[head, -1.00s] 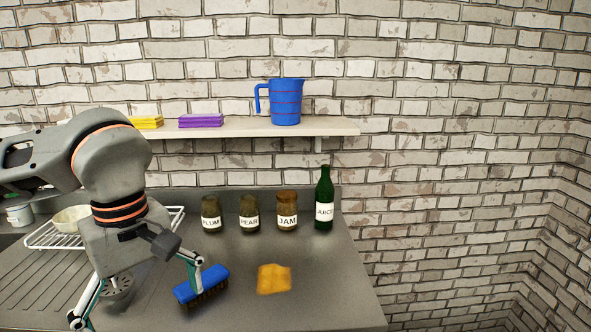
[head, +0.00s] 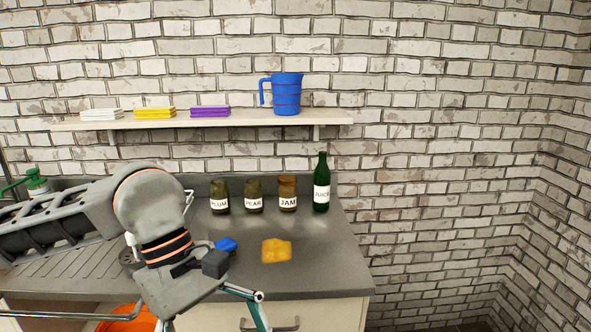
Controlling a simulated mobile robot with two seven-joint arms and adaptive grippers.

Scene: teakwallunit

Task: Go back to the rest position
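My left gripper (head: 212,318) hangs in front of the counter's front edge at the bottom of the head view. Its fingers are spread wide and nothing shows between them; the fingertips are cut off by the frame's lower edge. My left arm comes in from the left, over the counter's left part. The blue brush (head: 227,244) lies on the counter (head: 325,265) behind the gripper, mostly hidden by it. A yellow-orange cloth or sponge (head: 276,250) lies to its right, apart from the gripper. My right gripper is not in view.
Jars labelled plum (head: 220,196), pear (head: 254,196) and jam (head: 288,194) stand at the back beside a green juice bottle (head: 321,184). A shelf (head: 335,117) above bears a blue jug (head: 286,94) and folded stacks. A drawer handle (head: 270,325) shows below the counter.

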